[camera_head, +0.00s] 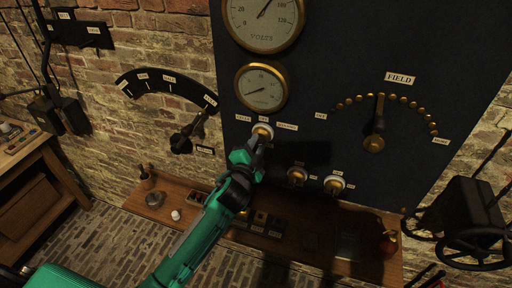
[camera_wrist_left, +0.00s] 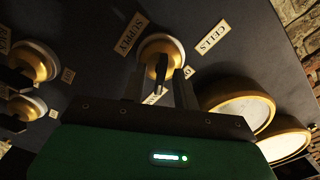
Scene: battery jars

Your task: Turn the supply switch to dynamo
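The supply switch is a round white and brass knob (camera_head: 263,131) on the dark panel, below the small gauge; in the left wrist view its base (camera_wrist_left: 162,46) and black lever (camera_wrist_left: 161,72) show. Small plates around it include a CELLS plate (camera_wrist_left: 213,37), a SUPPLY plate (camera_wrist_left: 131,35) and what seems the DYNAMO plate (camera_head: 287,127), right of the switch in the head view. My left gripper (camera_wrist_left: 160,88) is at the switch, its fingers apart on either side of the lever, with gaps showing. I cannot tell which plate the lever points to. My right gripper is out of view.
Two similar switches (camera_head: 297,175) (camera_head: 335,184) sit lower right. A volts gauge (camera_head: 264,22) and a smaller gauge (camera_head: 262,87) are above. The field dial (camera_head: 375,143) is to the right. A wooden shelf (camera_head: 390,267) with small items runs below the panel.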

